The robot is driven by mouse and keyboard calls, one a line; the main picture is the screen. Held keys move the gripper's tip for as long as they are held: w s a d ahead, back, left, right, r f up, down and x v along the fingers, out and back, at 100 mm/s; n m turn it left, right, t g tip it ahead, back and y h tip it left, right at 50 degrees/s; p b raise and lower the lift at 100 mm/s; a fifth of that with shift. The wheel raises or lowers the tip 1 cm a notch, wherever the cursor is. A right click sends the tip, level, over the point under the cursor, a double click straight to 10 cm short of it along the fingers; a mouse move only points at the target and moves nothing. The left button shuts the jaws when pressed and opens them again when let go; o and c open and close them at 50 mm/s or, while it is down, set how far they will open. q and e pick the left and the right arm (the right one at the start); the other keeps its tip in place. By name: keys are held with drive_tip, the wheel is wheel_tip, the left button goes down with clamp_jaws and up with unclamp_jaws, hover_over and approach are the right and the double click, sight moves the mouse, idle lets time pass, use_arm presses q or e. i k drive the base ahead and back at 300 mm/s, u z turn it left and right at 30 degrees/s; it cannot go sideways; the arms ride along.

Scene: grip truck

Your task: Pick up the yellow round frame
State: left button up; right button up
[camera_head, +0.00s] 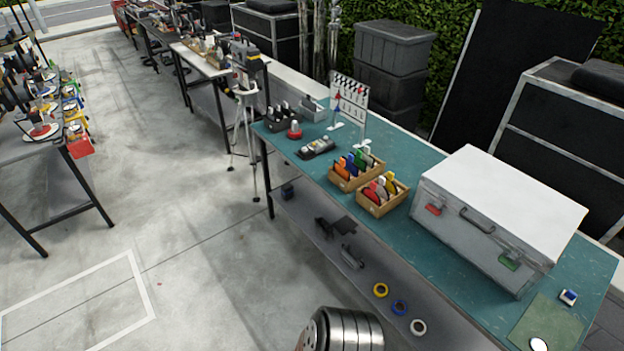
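A yellow ring (380,290) lies flat on the grey lower shelf under the teal-topped table, near the shelf's front edge. It is the yellow round thing I see most clearly. A silver ribbed cylinder (345,330) at the bottom edge looks like part of my own arm, left of the rings. Neither of my grippers shows, so I cannot see their state.
The teal table (405,235) overhangs the lower shelf (320,262). A white case (500,210) and wooden boxes (382,208) stand on top. Black items lie farther back on the shelf. A tripod (244,130) stands at the table's far end. Floor (180,230) at left is clear.

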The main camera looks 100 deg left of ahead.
sight(390, 185)
drive_tip(key=u, duration=2.2)
